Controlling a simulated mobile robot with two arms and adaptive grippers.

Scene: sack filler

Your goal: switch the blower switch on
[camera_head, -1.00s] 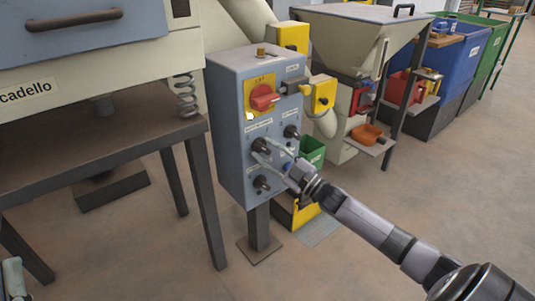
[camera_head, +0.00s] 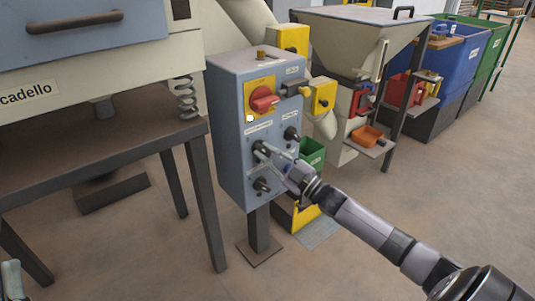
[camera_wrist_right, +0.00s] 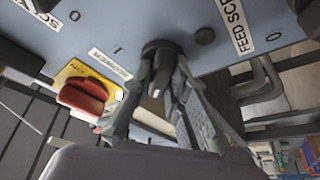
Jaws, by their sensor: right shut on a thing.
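The grey control box (camera_head: 228,130) on a post carries several black rotary knobs and a large red switch on a yellow plate (camera_head: 263,99). My right gripper (camera_head: 263,150) reaches in from the lower right. It is shut on the middle-left black knob (camera_wrist_right: 158,48), below a white label (camera_wrist_right: 110,64). That label is too blurred to read, so I cannot tell if this is the blower switch. My left gripper (camera_head: 11,280) shows only partly at the lower left edge.
Another black knob (camera_head: 292,133) sits to the upper right and one (camera_head: 262,185) below. A FEED SCR label (camera_wrist_right: 235,25) is beside the held knob. A steel table (camera_head: 100,140) stands left, a hopper (camera_head: 358,40) behind. The floor in front is clear.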

